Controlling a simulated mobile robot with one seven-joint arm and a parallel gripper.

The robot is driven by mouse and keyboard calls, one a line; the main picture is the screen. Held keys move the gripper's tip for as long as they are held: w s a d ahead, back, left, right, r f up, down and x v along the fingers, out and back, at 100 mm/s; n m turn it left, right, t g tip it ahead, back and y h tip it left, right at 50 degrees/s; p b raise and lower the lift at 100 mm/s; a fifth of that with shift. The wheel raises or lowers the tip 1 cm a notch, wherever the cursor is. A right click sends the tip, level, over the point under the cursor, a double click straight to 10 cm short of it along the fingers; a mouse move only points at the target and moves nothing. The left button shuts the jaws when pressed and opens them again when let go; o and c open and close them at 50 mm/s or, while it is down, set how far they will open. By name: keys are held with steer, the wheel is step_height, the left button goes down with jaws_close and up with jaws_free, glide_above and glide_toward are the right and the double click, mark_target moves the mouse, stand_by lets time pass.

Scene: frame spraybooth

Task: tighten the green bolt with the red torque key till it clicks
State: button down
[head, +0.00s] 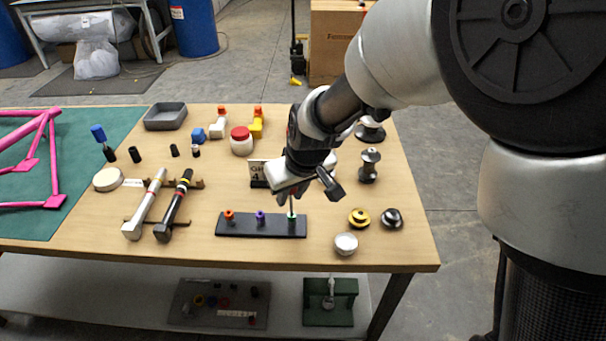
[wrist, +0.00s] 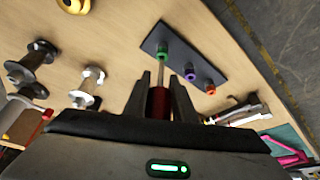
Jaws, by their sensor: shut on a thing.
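My gripper (head: 289,193) is shut on the red torque key (wrist: 158,102), whose red handle sits between the two fingers in the wrist view. Its thin metal shaft runs from the handle to the green bolt (wrist: 161,54). The shaft tip appears to meet the bolt; I cannot tell how deeply it is seated. In the head view the green bolt (head: 291,216) is at the right end of a black block (head: 261,231), below my gripper. A purple bolt (head: 260,217) is in the middle and an orange bolt (head: 229,215) at the left.
Two torque wrenches, one white (head: 147,203) and one black (head: 176,205), lie left of the block. A pink frame (head: 52,165) is at far left. The table's front strip is clear.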

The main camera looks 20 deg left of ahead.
steer(key=shift+f+b, duration=0.6)
steer(key=shift+f, duration=0.2)
steer(key=c, duration=2)
jaws_free()
steer(key=shift+c, duration=0.2)
steer(key=c, duration=0.5)
steer(key=shift+r, duration=0.1)
steer(key=shift+m+p, duration=0.3)
steer(key=shift+r+p, duration=1.8)
steer(key=shift+r, duration=0.6)
